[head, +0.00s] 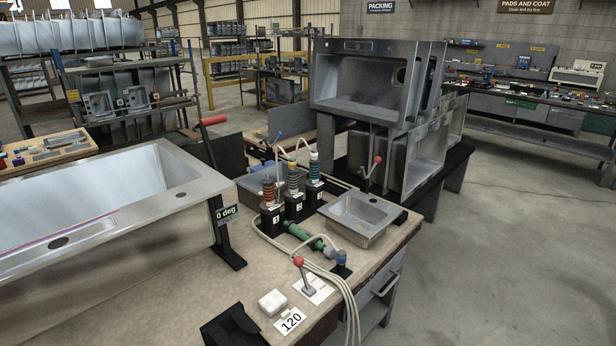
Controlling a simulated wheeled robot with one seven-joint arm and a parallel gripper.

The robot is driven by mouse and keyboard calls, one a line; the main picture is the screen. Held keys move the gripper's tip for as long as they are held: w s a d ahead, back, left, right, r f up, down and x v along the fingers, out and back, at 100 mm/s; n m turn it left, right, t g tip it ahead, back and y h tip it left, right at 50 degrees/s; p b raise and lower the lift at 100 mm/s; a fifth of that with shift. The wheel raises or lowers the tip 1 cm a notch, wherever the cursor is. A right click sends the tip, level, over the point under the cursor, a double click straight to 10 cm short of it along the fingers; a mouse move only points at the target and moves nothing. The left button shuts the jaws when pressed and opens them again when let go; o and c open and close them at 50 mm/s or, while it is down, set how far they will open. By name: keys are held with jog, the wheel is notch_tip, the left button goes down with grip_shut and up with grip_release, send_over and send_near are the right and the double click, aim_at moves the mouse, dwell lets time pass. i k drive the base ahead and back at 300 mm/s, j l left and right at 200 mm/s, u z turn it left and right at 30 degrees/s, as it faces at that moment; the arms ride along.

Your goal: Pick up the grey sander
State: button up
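I cannot single out a grey sander for sure in the head view. A green tool with a greyish end (310,239) lies tilted on the workbench, beside several pale hoses. Three black labelled blocks stand behind it: the left one (271,218), the middle one (294,205) and the right one (314,192). Ringed, coloured pieces rise from their tops. A small pale block (272,302) lies near the front, by a "120" card (290,320). My gripper cannot be made out, so its state and anything in it are unseen.
A large steel sink (185,180) fills the bench's left. A "0 deg" stand (227,213) rises at its corner. A small steel basin (360,217) and a red-knobbed lever (305,275) sit to the right. A dark angular object (232,325) is at the front edge. Stacked sinks (365,85) stand behind.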

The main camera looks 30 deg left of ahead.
aim_at(293, 194)
jog(key=i+l+u, duration=0.1)
jog(key=i+u, duration=0.35)
jog(key=i+l+u, duration=0.25)
jog(key=i+u, duration=0.25)
jog(key=i+l+u, duration=0.3)
jog(key=u, duration=0.15)
jog(key=i+l+u, duration=0.25)
jog(key=l+u, duration=0.25)
jog(key=i+l+u, duration=0.2)
jog(key=l+u, duration=0.25)
jog(key=l, duration=0.2)
jog(key=l+u, duration=0.5)
jog(key=i+l, duration=0.05)
jog(key=l, duration=0.1)
